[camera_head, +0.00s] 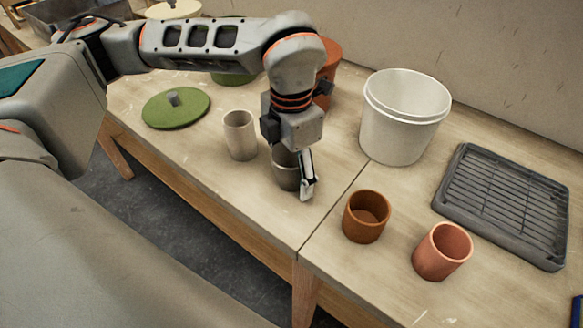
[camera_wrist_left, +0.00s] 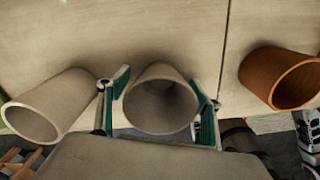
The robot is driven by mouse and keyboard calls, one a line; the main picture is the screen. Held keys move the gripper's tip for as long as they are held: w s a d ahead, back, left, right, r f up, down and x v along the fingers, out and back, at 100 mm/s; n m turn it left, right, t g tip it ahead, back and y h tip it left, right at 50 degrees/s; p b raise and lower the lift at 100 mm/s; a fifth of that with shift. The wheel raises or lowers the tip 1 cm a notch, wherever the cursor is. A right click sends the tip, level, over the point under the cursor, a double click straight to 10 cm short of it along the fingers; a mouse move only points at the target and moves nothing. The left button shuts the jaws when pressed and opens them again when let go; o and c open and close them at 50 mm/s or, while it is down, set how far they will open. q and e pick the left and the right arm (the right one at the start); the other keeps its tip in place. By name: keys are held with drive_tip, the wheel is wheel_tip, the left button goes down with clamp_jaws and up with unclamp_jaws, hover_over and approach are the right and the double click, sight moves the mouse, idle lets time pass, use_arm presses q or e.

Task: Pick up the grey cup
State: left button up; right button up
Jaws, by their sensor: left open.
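The grey cup (camera_head: 284,172) stands upright on the wooden table, partly hidden behind my left gripper (camera_head: 292,178). In the left wrist view the cup (camera_wrist_left: 160,108) sits between the two green-padded fingers of the left gripper (camera_wrist_left: 160,88), one finger on each side. The gripper is open around the cup. I cannot tell whether either finger touches it. A paler beige-grey cup (camera_head: 240,136) stands just to the left; it also shows at the left of the wrist view (camera_wrist_left: 50,105). My right gripper is not in view.
A brown cup (camera_head: 366,217) and a terracotta cup (camera_head: 442,251) stand to the right. A white bucket (camera_head: 398,135) and a dark slatted tray (camera_head: 508,205) are behind them. A green lid (camera_head: 170,111) lies to the left. An orange container (camera_head: 329,60) is partly hidden behind the wrist.

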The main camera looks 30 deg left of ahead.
use_arm(q)
drive_tip(key=c, duration=1.3)
